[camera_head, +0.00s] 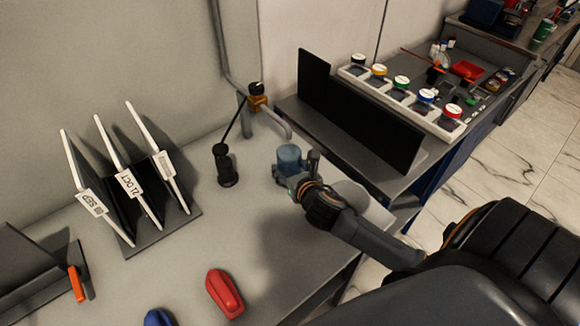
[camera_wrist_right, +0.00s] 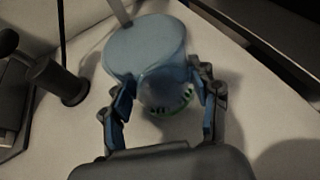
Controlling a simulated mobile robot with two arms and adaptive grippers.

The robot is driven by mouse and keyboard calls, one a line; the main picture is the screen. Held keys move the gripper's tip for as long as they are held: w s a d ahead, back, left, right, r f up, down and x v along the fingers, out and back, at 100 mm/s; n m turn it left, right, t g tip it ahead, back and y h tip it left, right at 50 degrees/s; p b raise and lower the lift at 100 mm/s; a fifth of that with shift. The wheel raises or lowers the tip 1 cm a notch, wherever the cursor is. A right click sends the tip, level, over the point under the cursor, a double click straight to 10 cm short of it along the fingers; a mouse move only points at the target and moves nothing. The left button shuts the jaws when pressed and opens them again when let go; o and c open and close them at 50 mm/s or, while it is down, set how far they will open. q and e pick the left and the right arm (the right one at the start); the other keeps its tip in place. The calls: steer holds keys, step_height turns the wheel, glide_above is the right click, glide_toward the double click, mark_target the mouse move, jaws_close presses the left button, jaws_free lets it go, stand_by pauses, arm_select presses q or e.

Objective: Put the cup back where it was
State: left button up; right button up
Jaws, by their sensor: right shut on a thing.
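The blue, see-through cup (camera_head: 290,159) is at the right part of the grey table, near a pipe outlet. My right gripper (camera_head: 294,177) is shut around its near side. In the right wrist view the cup (camera_wrist_right: 147,55) is between the two fingers of the gripper (camera_wrist_right: 165,95), its wide round end toward the top. Part of a ring with green marks (camera_wrist_right: 176,108) shows below the cup, partly hidden. I cannot tell whether the cup touches the table or hangs just above it. My left gripper is not in view.
A pipe (camera_head: 272,121) and a black post with a rod (camera_head: 227,168) stand close by the cup. A black panel (camera_head: 345,115) rises to the right. A rack of binders (camera_head: 128,185) is at left. Red (camera_head: 224,293) and blue (camera_head: 158,318) objects lie in front.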

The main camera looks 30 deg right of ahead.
steer(key=o, duration=1.1)
steer(key=shift+o, duration=0.2)
steer(key=shift+r, duration=0.2)
steer(key=shift+s, duration=0.35)
steer(key=v, duration=1.1)
steer(key=shift+s+a+r, duration=0.1)
steer(key=shift+s+a, duration=0.05)
